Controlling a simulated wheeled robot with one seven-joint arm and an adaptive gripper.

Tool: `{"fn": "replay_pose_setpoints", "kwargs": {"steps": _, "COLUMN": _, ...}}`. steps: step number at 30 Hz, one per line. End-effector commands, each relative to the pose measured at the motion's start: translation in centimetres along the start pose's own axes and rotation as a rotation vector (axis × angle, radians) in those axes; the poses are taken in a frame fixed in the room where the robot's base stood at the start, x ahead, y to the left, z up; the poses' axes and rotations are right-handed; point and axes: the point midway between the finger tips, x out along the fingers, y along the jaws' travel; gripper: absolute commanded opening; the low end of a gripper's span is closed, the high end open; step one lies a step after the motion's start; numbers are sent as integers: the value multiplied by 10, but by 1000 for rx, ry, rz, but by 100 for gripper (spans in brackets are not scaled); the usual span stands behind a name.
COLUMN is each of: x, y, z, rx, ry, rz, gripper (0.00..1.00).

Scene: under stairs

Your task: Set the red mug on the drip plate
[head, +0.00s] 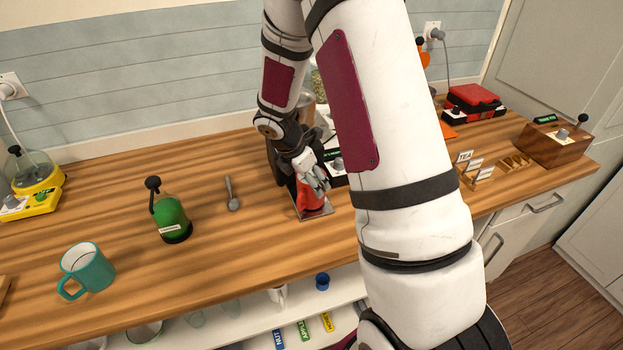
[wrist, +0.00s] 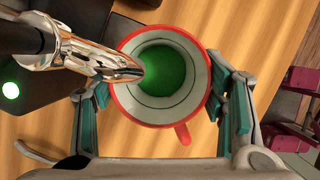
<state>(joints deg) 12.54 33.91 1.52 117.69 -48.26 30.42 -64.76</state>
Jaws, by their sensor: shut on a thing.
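The red mug (head: 310,196) is in my gripper (head: 312,174), at the front of a dark machine on the counter. The wrist view shows the mug (wrist: 184,96) from above, with a white inside, a green bottom or content, and its handle toward the lower right. My gripper's teal-padded fingers (wrist: 165,104) are shut on it from both sides. A shiny metal spout (wrist: 95,60) reaches over the mug's opening. The drip plate (head: 320,213) shows as a thin edge below the mug in the head view. Whether the mug touches the plate, I cannot tell.
A green bottle (head: 170,218), a spoon (head: 232,195) and a teal mug (head: 87,268) stand or lie to the left. A small tea rack (head: 475,171) and a wooden box (head: 556,144) are at the right. The counter just left of the machine is clear.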

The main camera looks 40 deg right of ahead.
Motion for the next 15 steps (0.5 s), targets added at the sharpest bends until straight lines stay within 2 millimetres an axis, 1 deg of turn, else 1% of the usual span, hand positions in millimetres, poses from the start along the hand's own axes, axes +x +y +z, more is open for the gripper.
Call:
{"fn": "replay_pose_setpoints", "kwargs": {"steps": 12, "x": 4, "y": 0, "z": -1, "rx": 1, "ry": -2, "rz": 0, "gripper": 14}}
{"fn": "replay_pose_setpoints", "kwargs": {"steps": 13, "x": 4, "y": 0, "z": -1, "rx": 1, "ry": -1, "rz": 0, "gripper": 69}}
{"fn": "replay_pose_setpoints", "kwargs": {"steps": 14, "x": 3, "y": 0, "z": -1, "rx": 1, "ry": -1, "rz": 0, "gripper": 76}}
{"fn": "replay_pose_setpoints", "kwargs": {"steps": 15, "x": 3, "y": 0, "z": -1, "rx": 1, "ry": -1, "rz": 0, "gripper": 85}}
